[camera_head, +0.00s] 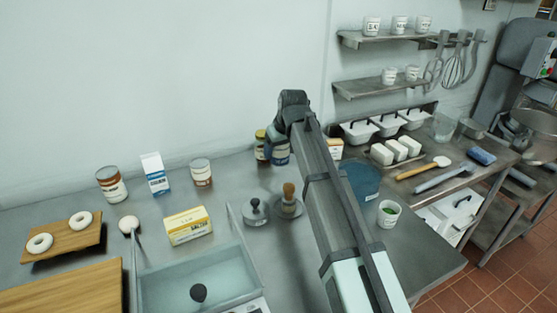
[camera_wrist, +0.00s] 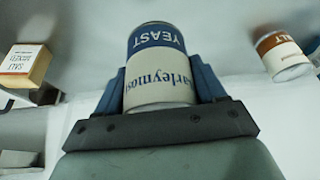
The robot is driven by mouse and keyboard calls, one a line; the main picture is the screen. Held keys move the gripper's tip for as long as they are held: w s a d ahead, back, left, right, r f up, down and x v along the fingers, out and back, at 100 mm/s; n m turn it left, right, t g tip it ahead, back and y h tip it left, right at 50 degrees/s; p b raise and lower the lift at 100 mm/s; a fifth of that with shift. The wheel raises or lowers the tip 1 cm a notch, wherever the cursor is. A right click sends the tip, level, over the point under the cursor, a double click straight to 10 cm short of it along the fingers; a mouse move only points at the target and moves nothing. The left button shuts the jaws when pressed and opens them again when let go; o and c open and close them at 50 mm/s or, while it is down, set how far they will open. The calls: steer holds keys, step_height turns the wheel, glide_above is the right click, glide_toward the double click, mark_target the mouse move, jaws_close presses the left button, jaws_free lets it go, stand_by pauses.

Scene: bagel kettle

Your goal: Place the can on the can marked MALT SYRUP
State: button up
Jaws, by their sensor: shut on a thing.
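My gripper (camera_head: 282,134) is at the back of the counter, shut on a can. The held can (camera_wrist: 160,68) sits between both fingers in the wrist view, with a blue band reading YEAST and a cream band, its lettering upside down. In the head view this can (camera_head: 280,153) shows blue and white below my gripper; I cannot tell whether it touches the counter. A can with an orange-brown band (camera_wrist: 283,56), its lettering partly readable as "ALT", stands apart at right in the wrist view. The head view shows two brown-and-white cans, a larger one (camera_head: 112,184) and a smaller one (camera_head: 201,173), with unreadable lettering.
A yellow-lidded jar (camera_head: 262,146) stands close left of the held can. A salt box (camera_wrist: 25,65) is at left in the wrist view. A blue-white carton (camera_head: 155,174) stands between the brown-and-white cans. A yellow box (camera_head: 188,226) and two stamp-like tools (camera_head: 256,211) stand nearer.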

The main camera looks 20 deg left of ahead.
steer(key=shift+r, duration=0.85)
steer(key=s+a+r+n+g, duration=0.1)
steer(key=s+a+n, duration=0.2)
steer(key=s+a, duration=1.1)
step_height(320, 180, up, 9)
steer(key=n+g+y, duration=0.1)
steer(key=n, duration=0.2)
glide_above(103, 169)
steer(key=d, duration=0.2)
steer(key=shift+s+a+f, duration=0.1)
steer(key=shift+s+f, duration=0.05)
steer(key=shift+f, duration=2.2)
steer(key=shift+s+a+f, duration=0.1)
steer(key=shift+f, duration=2.2)
steer(key=shift+f, duration=0.15)
steer(key=o, duration=1.2)
